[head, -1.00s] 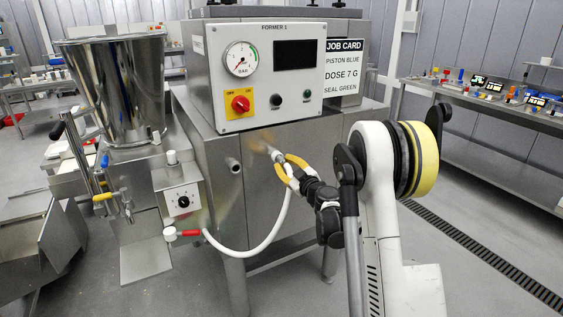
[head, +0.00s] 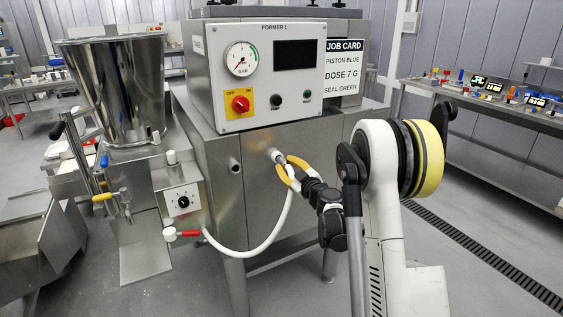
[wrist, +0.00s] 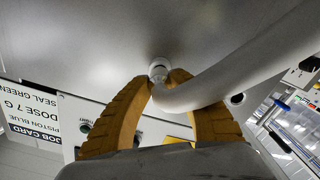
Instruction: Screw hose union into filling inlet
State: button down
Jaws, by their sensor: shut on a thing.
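My gripper (head: 286,170) has yellow fingers and is at the front panel of the steel former. Its fingers are shut on the hose union (wrist: 159,68), a small pale metallic end piece on the white hose (head: 262,251). In the wrist view the fingertips (wrist: 164,80) sit on either side of it. The union is against the panel where the filling inlet (head: 272,153) is. Union and inlet overlap, so I cannot tell how deep the thread sits. The hose bends away from the union and hangs in a loop down to a red-handled valve (head: 184,234).
A control box (head: 262,75) with gauge and red switch is above the inlet. A steel hopper (head: 115,85) stands further left. A bench with small parts (head: 500,100) is at the right.

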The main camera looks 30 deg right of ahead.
jog(key=shift+s+d+b, duration=0.1)
jog(key=shift+s+b, duration=0.35)
jog(key=shift+s, duration=2)
